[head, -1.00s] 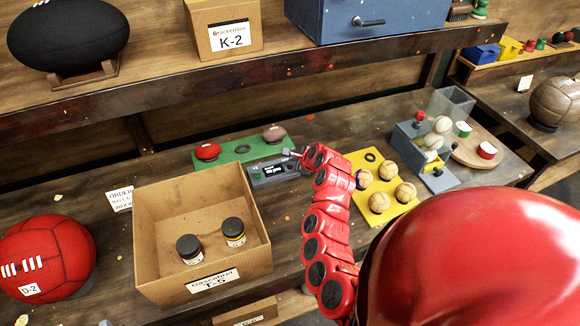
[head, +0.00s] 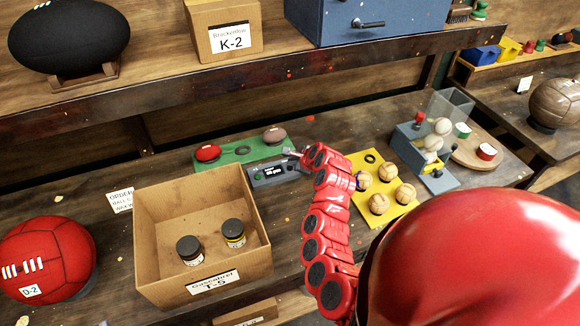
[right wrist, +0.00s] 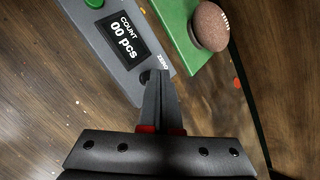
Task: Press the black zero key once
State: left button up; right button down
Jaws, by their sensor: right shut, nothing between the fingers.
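The grey counter box (head: 268,174) lies flat on the workbench, in front of the green tray. In the right wrist view, the box (right wrist: 85,30) has a lit display (right wrist: 122,40) reading "COUNT 00 pcs". The word ZERO is printed near its right end. A small part of the black zero key (right wrist: 145,75) shows there beside my fingertips, which hide the rest. My right gripper (head: 295,153) is shut and empty, with its tips over the key end of the box (right wrist: 154,76). I cannot tell whether they touch the key. My left gripper is not in view.
The green tray (head: 243,150) with two small balls sits just behind the counter. A yellow tray (head: 398,208) with several tan balls is to the right. A cardboard box (head: 150,240) with two jars stands at front left. A shelf edge (head: 180,100) runs above.

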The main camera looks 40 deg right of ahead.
jog(key=shift+r, duration=0.25)
jog(key=shift+r+p, duration=1.25)
jog(key=shift+r, duration=1.25)
jog(key=shift+f, duration=0.1)
